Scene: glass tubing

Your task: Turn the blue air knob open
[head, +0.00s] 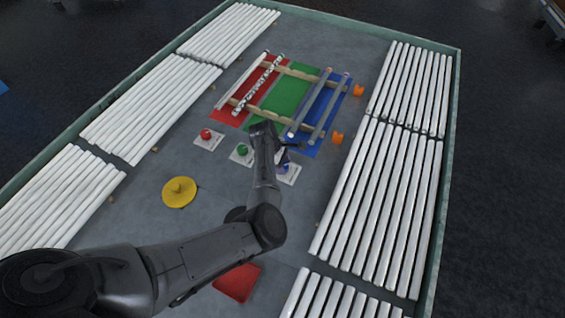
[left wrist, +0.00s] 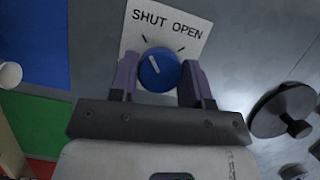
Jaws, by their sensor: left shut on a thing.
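The blue knob (left wrist: 160,72) sits on a white plate (left wrist: 193,17) marked SHUT and OPEN. Its white pointer line leans to the upper left, towards the SHUT mark. In the left wrist view my left gripper (left wrist: 160,80) has one finger on each side of the knob and is shut on it. In the head view my left gripper (head: 284,156) is over the blue knob's plate (head: 291,177), and my arm hides much of the knob. My right gripper is not in view.
A red knob (head: 206,134) and a green knob (head: 242,149) stand on plates to the left. Glass tubes lie on wooden bars over red, green and blue mats (head: 311,106). A yellow disc (head: 179,192) lies at left. Racks of white tubes (head: 375,200) line the sides.

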